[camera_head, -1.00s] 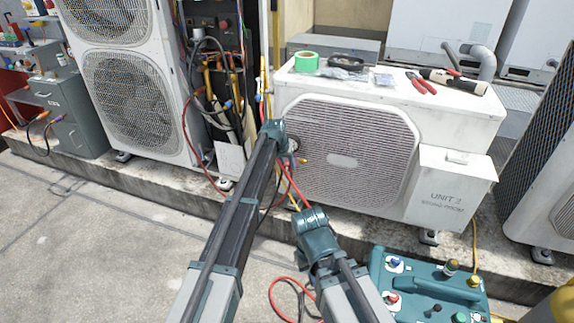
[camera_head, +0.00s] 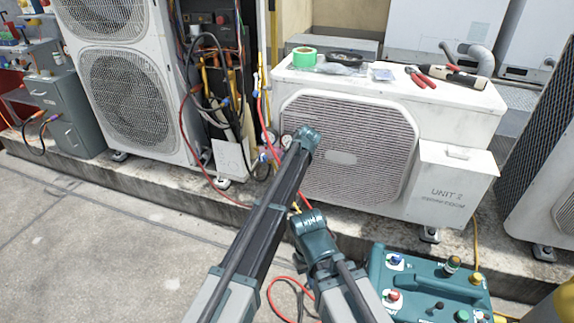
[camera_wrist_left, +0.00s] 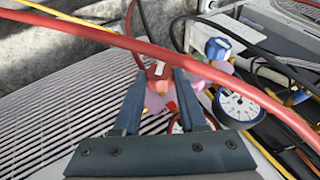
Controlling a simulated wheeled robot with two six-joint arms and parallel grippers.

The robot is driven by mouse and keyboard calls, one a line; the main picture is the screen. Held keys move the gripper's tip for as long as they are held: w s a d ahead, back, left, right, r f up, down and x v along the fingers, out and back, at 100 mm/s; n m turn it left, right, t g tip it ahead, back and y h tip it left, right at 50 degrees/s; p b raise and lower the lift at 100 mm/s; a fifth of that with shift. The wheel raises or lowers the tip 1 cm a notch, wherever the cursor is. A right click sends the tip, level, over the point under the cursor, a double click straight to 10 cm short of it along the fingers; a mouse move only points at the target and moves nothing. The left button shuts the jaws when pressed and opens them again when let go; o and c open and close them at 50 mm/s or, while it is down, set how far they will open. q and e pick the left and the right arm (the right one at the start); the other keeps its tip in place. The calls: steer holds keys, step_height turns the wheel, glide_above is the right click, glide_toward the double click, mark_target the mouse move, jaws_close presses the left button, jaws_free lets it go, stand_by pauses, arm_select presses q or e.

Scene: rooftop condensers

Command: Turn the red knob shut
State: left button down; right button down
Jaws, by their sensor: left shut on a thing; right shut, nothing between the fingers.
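In the left wrist view the red knob (camera_wrist_left: 160,72) sits between the fingertips of my left gripper (camera_wrist_left: 164,82), which is shut on it. Behind it are pink manifold parts and a white-faced gauge (camera_wrist_left: 238,107). A blue knob (camera_wrist_left: 218,48) stands to the right. A second gauge is mostly hidden behind the right finger. In the head view my left arm reaches to the front of the condenser, and its wrist hides the red knob. My right gripper (camera_head: 309,218) is low, nearer the camera, apart from the knob; its fingers are barely visible.
The white condenser (camera_head: 455,115) carries green tape (camera_head: 304,58) and red-handled pliers (camera_head: 420,78). A teal case (camera_head: 440,290) lies at lower right. Open concrete lies left.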

arm_select(q)
steer(key=shift+y, duration=0.4)
arm_select(e)
steer(key=shift+f, duration=0.35)
arm_select(q)
steer(key=shift+c, duration=2.3)
jaws_free()
steer(key=shift+r, duration=0.1)
arm_select(e)
steer(key=shift+r, duration=0.15)
